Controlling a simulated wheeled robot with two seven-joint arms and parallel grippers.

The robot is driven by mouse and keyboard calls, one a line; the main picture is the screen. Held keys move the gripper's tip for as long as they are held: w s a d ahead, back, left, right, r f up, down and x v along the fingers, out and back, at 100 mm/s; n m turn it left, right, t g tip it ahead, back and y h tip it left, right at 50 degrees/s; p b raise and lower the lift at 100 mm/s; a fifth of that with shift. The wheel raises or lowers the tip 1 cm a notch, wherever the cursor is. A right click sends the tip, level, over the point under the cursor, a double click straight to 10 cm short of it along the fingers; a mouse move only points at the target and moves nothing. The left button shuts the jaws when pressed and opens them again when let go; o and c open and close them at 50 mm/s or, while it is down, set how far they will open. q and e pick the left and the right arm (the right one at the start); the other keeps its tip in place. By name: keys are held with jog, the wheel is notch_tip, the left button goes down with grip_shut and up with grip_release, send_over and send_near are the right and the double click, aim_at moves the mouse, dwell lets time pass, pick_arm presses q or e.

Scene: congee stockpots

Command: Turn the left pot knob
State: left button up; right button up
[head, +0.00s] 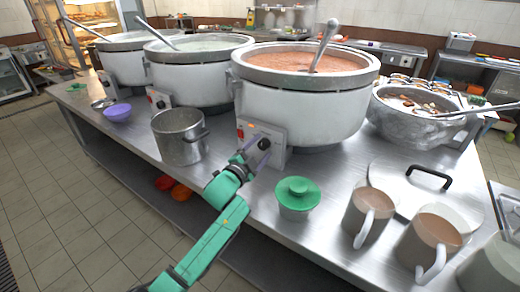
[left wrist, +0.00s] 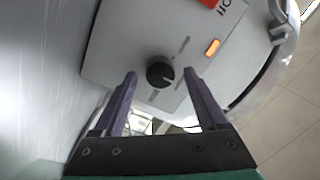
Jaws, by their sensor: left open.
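My left gripper (head: 257,149) is at the white control panel (head: 276,134) of the nearest large pot (head: 305,108), the one with reddish contents. In the left wrist view, the round black knob (left wrist: 160,73) with a pale pointer mark sits between the tips of my open purple fingers, one finger on each side. I cannot tell whether either finger touches it. An orange light (left wrist: 212,47) is on the panel, right of the knob. Two more large pots, a middle one (head: 196,84) and a far-left one (head: 124,64), stand in the row. My right gripper is not in view.
A green-lidded container (head: 297,196) stands close to the right of my left arm. A steel pot (head: 181,140) stands to its left. Two mugs (head: 368,214) (head: 427,243) and a large lid (head: 405,190) fill the counter's right side. A ladle (head: 323,48) leans in the near pot.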

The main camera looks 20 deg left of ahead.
pick_arm(q)
grip_shut()
jog(key=shift+r, duration=0.1)
jog(key=n+p, duration=0.2)
jog(key=shift+r+n+p, duration=0.15)
jog(key=shift+n+p, duration=0.15)
jog(key=shift+p, duration=0.1)
jog(key=n+p, duration=0.3)
jog(key=n, duration=0.1)
jog(key=shift+a+r+g+p, duration=0.1)
jog(key=shift+g+p, duration=0.25)
jog(key=shift+g, duration=0.05)
jog(key=n+p, duration=0.2)
jog(key=n, duration=0.1)
jog(key=shift+n+h, duration=0.3)
jog(key=shift+a+f+n+p, duration=0.1)
jog(key=shift+f+n+p, duration=0.1)
jog(key=shift+n+p, duration=1)
jog(key=shift+n+h, duration=0.3)
jog(key=shift+n, duration=0.2)
